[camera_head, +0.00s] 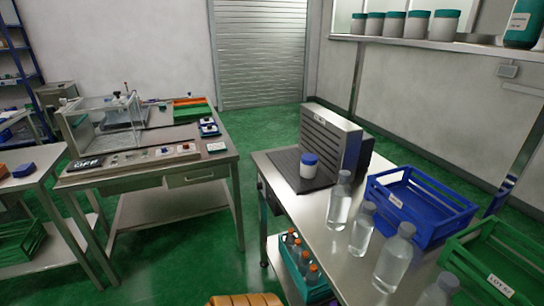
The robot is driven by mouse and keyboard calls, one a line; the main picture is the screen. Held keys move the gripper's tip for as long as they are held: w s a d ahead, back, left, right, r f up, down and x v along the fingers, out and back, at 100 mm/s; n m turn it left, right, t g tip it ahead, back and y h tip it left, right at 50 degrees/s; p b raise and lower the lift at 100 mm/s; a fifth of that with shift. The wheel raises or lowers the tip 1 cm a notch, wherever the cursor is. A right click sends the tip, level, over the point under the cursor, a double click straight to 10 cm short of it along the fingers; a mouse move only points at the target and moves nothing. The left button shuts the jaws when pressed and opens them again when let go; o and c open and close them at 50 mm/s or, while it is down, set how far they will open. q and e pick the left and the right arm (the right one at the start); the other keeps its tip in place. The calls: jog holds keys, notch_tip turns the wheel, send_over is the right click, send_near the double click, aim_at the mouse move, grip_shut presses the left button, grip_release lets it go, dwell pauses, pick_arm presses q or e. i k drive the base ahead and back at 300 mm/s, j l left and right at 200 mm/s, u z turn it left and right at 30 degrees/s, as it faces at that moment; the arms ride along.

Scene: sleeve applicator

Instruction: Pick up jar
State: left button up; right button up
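A white jar (308,170) with a blue lid stands upright on a dark mat (286,163) at the far end of the right-hand metal table (330,229). A grey ribbed panel or machine (331,139) stands right behind it. Several grey jars (443,26) with teal lids stand in a row on the shelf at the top right. Neither of my grippers is in view.
Several clear bottles (395,262) stand along the right table. A blue crate (421,205) and a green crate (497,262) lie beside them. A teal crate (306,268) with orange-capped bottles is below. The left workbench (150,180) holds a clear box. Green floor lies between.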

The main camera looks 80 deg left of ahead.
aim_at(308, 161)
jog(key=u, duration=2.1)
jog(key=i+j+z, duration=0.3)
jog(key=j+z, duration=0.15)
jog(key=i+j+z, duration=0.25)
jog(key=j+z, duration=0.15)
jog(key=i+j+z, duration=0.15)
jog(key=j+z, duration=0.3)
jog(key=j, duration=0.25)
jog(key=i+j+z, duration=0.1)
jog(key=j+z, duration=0.3)
jog(key=j, duration=0.2)
jog(key=j+z, duration=0.45)
jog(key=j, duration=0.2)
jog(key=k+j+z, duration=0.2)
jog(key=j+z, duration=0.2)
jog(key=j, duration=0.2)
jog(key=k+j+z, duration=0.2)
jog(key=j+z, duration=0.25)
jog(key=j, duration=0.15)
